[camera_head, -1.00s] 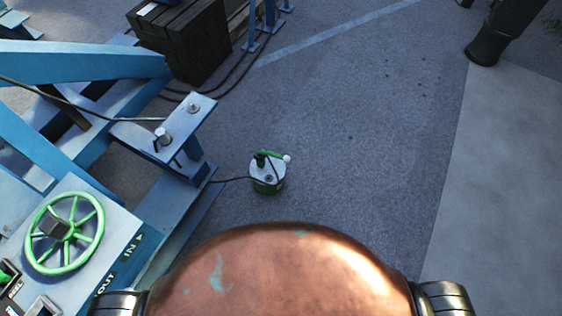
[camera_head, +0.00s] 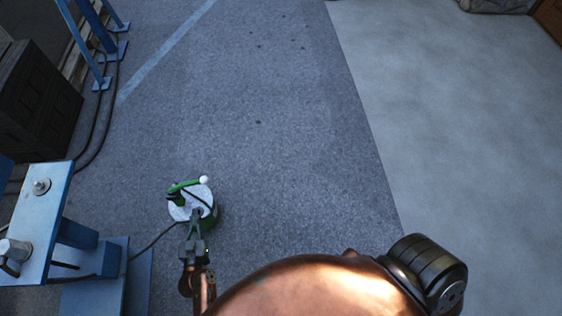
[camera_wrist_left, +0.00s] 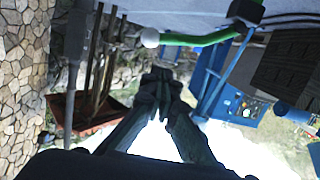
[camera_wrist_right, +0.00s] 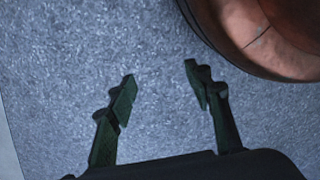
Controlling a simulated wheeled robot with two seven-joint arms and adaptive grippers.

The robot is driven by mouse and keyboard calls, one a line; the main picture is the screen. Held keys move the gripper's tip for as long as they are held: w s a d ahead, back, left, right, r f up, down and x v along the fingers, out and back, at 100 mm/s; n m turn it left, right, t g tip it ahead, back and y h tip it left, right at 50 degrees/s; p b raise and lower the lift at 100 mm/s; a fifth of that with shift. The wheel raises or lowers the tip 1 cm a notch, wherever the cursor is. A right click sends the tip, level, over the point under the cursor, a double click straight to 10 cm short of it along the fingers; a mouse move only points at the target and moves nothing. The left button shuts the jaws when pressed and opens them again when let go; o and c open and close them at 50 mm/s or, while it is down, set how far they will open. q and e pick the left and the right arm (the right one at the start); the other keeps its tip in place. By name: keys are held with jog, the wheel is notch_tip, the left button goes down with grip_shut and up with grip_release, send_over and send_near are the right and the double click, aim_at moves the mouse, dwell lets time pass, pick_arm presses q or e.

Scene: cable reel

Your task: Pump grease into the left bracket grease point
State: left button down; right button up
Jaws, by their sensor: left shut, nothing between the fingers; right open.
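The grease pump (camera_head: 208,222), a green can with a white lid, stands on the asphalt. Its green lever (camera_head: 185,185) ends in a white ball knob (camera_head: 203,180). My left gripper (camera_head: 196,216) is shut and empty, and overlaps the near side of the lid in the head view; contact cannot be told. In the left wrist view the green lever (camera_wrist_left: 195,40) and white knob (camera_wrist_left: 150,38) lie beyond the shut fingertips (camera_wrist_left: 160,78). A dark hose (camera_head: 150,246) runs from the pump towards the blue bracket (camera_head: 45,225). My right gripper (camera_wrist_right: 161,78) is open and empty above the ground.
The blue bracket at the left carries a round fitting (camera_head: 41,186) and a pale cylinder (camera_head: 14,249). Dark stacked blocks (camera_head: 38,95), cables and a blue stand (camera_head: 98,45) are at the upper left. Asphalt and a pale concrete strip (camera_head: 450,110) are clear to the right.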

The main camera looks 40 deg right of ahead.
aim_at(201, 183)
pick_arm(q)
jog(key=shift+t+h, duration=0.4)
jog(key=shift+h, duration=0.1)
jog(key=d+r, duration=0.1)
jog(key=w+d+r+b, duration=0.1)
jog(key=d+r, duration=0.1)
jog(key=shift+w+r+b, duration=0.25)
jog(key=shift+w+b, duration=0.1)
jog(key=shift+w, duration=0.05)
pick_arm(e)
jog(key=shift+w, duration=0.1)
